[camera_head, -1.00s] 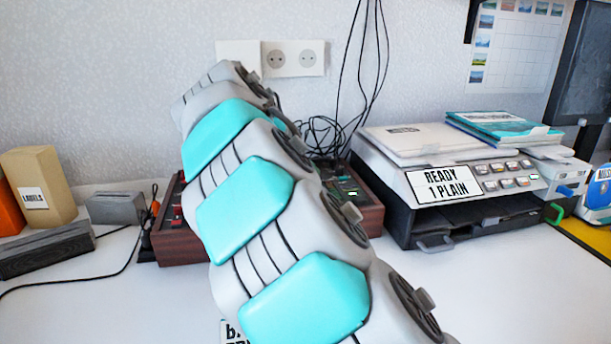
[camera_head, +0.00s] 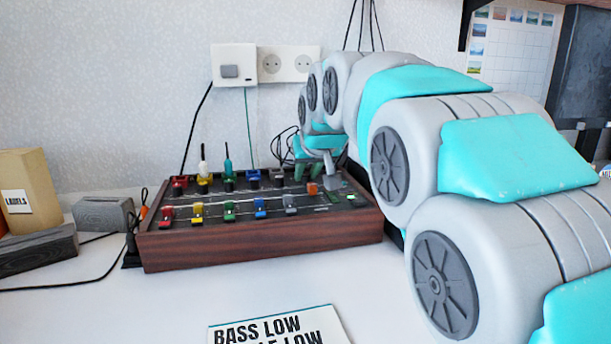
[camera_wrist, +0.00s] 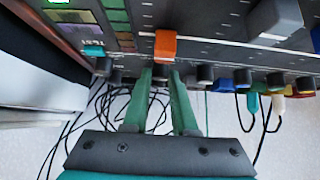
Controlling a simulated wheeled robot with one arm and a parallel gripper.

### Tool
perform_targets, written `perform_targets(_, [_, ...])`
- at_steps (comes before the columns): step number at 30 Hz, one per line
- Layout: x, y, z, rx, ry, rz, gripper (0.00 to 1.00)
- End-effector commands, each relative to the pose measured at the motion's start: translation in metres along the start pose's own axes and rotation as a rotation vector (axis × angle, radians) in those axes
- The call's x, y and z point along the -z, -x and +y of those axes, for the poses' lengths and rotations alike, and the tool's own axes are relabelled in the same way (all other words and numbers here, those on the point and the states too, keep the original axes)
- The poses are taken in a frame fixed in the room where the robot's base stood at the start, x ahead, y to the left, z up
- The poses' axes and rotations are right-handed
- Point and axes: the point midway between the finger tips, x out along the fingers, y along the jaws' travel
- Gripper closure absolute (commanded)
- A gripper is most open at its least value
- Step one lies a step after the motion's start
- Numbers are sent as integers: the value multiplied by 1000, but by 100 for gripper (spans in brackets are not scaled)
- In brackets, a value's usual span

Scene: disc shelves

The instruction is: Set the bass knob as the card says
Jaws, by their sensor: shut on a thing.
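The mixer (camera_head: 260,248) is a wood-sided console on the white table, with rows of coloured knobs and sliders. The card (camera_head: 268,330) lies in front of it at the bottom edge. It reads "BASS LOW"; the line below is cut off, showing only "LE LOW". My gripper (camera_head: 308,172) reaches the right part of the mixer's back row. In the wrist view its two green fingers (camera_wrist: 161,82) are shut on a small dark knob (camera_wrist: 160,71), just beside an orange slider cap (camera_wrist: 165,44). The knob's label and pointer cannot be read.
Other dark knobs stand on both sides, such as one to the right (camera_wrist: 205,75). Cables hang behind the mixer. A grey box (camera_head: 103,213), a dark block (camera_head: 40,248) and a labelled carton (camera_head: 28,190) stand at left.

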Motion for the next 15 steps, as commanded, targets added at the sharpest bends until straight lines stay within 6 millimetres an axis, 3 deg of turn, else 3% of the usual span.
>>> perform_targets(15, [1, 0, 2, 126, 125, 2, 100])
